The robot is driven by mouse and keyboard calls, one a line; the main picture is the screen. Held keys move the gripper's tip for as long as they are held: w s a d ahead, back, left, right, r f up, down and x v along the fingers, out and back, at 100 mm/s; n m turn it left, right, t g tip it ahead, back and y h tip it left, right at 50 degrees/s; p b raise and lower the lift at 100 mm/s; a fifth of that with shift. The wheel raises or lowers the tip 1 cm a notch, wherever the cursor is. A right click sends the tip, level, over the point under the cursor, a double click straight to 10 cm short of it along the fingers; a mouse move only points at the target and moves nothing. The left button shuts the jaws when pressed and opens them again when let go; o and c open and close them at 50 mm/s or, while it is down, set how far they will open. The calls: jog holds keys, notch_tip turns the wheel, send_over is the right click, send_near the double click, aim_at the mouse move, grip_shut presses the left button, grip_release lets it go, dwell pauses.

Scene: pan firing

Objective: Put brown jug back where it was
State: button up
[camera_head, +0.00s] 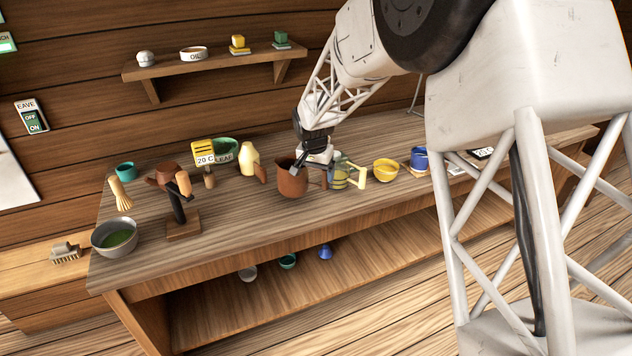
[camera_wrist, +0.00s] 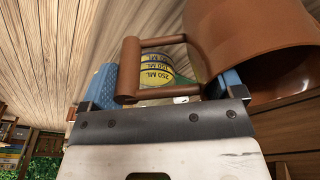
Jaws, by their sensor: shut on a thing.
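The brown jug (camera_head: 291,182) is near the middle of the wooden table in the head view. In the wrist view the jug (camera_wrist: 265,35) fills the upper right, with its open mouth facing lower right and its square handle (camera_wrist: 130,65) between my blue finger pads. My gripper (camera_head: 312,155) comes down from above at the jug's right side and is shut on its handle; it also shows in the wrist view (camera_wrist: 165,88). I cannot tell whether the jug's base touches the table.
A marked measuring cup (camera_head: 340,171) stands close right of the jug, then a yellow bowl (camera_head: 386,170) and a blue mug (camera_head: 418,158). A cream bottle (camera_head: 249,160) stands behind left. Bare table lies in front.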

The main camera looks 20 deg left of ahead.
jog(key=shift+w+f, duration=0.1)
dwell(0.3)
jog(key=shift+f, duration=1.65)
jog(key=shift+f, duration=0.15)
jog(key=o, duration=1.1)
jog(key=shift+c, duration=0.2)
notch_tip(320, 180, up, 12)
jog(key=s, duration=0.1)
jog(key=shift+s, duration=0.4)
jog(key=shift+d, duration=0.1)
